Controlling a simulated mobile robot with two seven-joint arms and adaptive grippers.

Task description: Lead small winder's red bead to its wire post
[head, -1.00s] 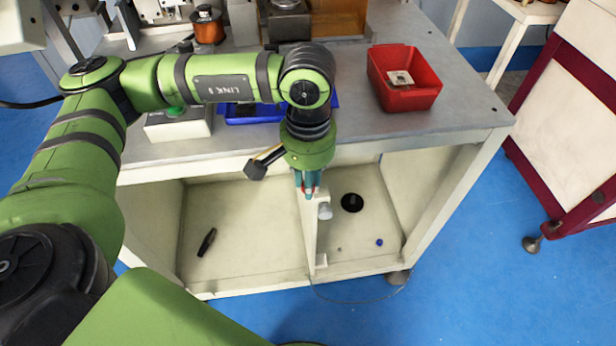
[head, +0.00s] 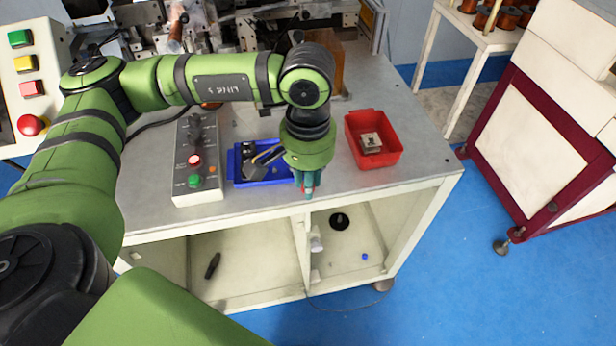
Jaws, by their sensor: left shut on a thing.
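My left gripper (head: 308,189) points down at the tabletop's front edge, right of the blue tray. Its teal fingers are shut on a small reddish thing, which looks like the red bead; the fingers hide most of it. No wire can be made out at the fingers. Winding machinery (head: 225,30) stands at the back of the table, partly behind my left arm. I cannot pick out the small winder or its wire post there. My right gripper is not in view.
A grey control box (head: 197,150) and a blue tray (head: 243,183) lie left of the gripper. A red bin (head: 393,152) holding a metal piece stands to the right. The table (head: 415,178) has open shelves below. The front right tabletop is mostly clear.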

